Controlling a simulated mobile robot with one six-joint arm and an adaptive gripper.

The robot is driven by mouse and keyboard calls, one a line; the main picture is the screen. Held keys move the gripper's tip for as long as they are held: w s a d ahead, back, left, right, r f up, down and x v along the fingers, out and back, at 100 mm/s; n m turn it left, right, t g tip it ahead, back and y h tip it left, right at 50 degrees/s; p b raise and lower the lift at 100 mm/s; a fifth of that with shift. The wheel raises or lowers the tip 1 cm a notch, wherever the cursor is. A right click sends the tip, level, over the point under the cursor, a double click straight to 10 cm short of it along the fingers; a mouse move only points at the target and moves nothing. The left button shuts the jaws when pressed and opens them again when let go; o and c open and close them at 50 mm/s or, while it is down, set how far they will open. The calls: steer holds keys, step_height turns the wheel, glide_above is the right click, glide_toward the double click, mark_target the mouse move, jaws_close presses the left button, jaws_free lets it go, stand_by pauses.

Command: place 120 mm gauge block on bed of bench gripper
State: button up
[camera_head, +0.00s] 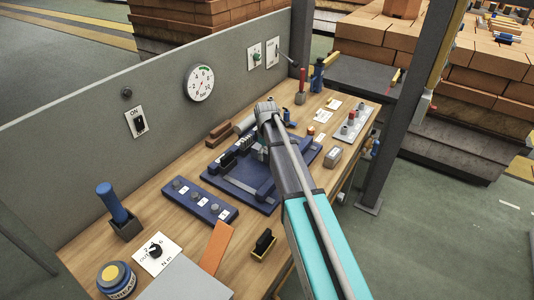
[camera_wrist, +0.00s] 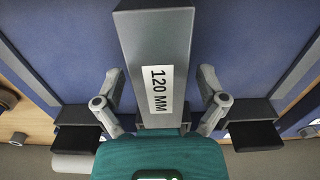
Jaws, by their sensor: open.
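The bench gripper (camera_head: 232,172) is a dark blue fixture on the wooden bench in the head view, partly covered by my arm. Its blue bed (camera_wrist: 75,45) with grey strips fills much of the wrist view. The 120 mm gauge block (camera_wrist: 157,45) is a long grey bar with a white "120 MM" label, in the middle of the wrist view. It lies between my fingers, with a gap on each side. My gripper (camera_wrist: 167,137) is open, its black pads wide apart. I cannot tell whether the block rests on the bed. I cannot make the block out surely in the head view.
On the bench are a blue strip with labelled knobs (camera_head: 200,200), an orange plate (camera_head: 216,246), a small black-handled piece (camera_head: 263,243), a grey block (camera_head: 332,157) and a blue-handled tool (camera_head: 112,203). A grey panel (camera_head: 80,160) stands behind. A dark post (camera_head: 395,110) rises at the right.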

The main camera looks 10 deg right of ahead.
steer(key=shift+r+p, duration=5.35)
steer(key=shift+r, duration=0.25)
steer(key=s+m, duration=0.9)
steer(key=s, duration=1.6)
steer(key=shift+d, duration=0.15)
